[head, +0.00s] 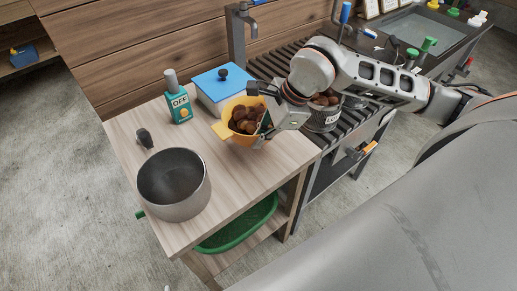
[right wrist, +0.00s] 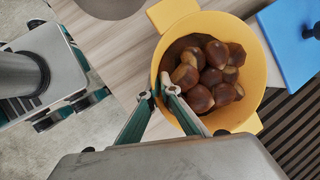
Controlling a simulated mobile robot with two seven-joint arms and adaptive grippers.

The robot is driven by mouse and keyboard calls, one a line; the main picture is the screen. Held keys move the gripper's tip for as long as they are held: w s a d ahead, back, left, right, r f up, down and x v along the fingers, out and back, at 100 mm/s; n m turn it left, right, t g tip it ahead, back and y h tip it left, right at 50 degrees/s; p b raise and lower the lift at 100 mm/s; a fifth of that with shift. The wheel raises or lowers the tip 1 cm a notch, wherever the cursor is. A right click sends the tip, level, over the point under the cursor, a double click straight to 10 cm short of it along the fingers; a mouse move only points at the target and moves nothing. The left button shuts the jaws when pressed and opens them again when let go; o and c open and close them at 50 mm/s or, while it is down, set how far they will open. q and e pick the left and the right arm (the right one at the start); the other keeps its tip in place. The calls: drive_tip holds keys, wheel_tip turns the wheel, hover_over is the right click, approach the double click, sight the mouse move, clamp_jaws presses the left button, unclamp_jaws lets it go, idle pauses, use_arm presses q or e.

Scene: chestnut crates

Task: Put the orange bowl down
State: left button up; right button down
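The orange bowl (head: 243,139), yellow-orange with tab handles, holds several brown chestnuts (head: 246,118). It is upright over the right part of the wooden table (head: 200,143), in front of a blue-lidded box. In the right wrist view the bowl (right wrist: 255,48) fills the upper right. My right gripper (head: 264,127) is at the bowl's right side. In the right wrist view its fingers (right wrist: 161,92) pinch the bowl's rim, one inside and one outside. I cannot tell whether the bowl's base touches the table. My left gripper is out of view.
A grey pot (head: 176,206) stands at the table's front left. A green bottle labelled OFF (head: 179,105) and the blue-lidded box (head: 219,83) stand behind. A metal container of chestnuts (head: 323,120) is on the slatted grill at right. The table's middle is clear.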

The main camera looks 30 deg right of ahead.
drive_tip(key=shift+f, duration=2.05)
drive_tip(key=shift+f, duration=0.15)
drive_tip(key=c, duration=2.3)
unclamp_jaws()
drive_tip(key=shift+r, duration=0.2)
drive_tip(key=v, duration=1.2)
drive_tip(key=shift+s+f, duration=0.1)
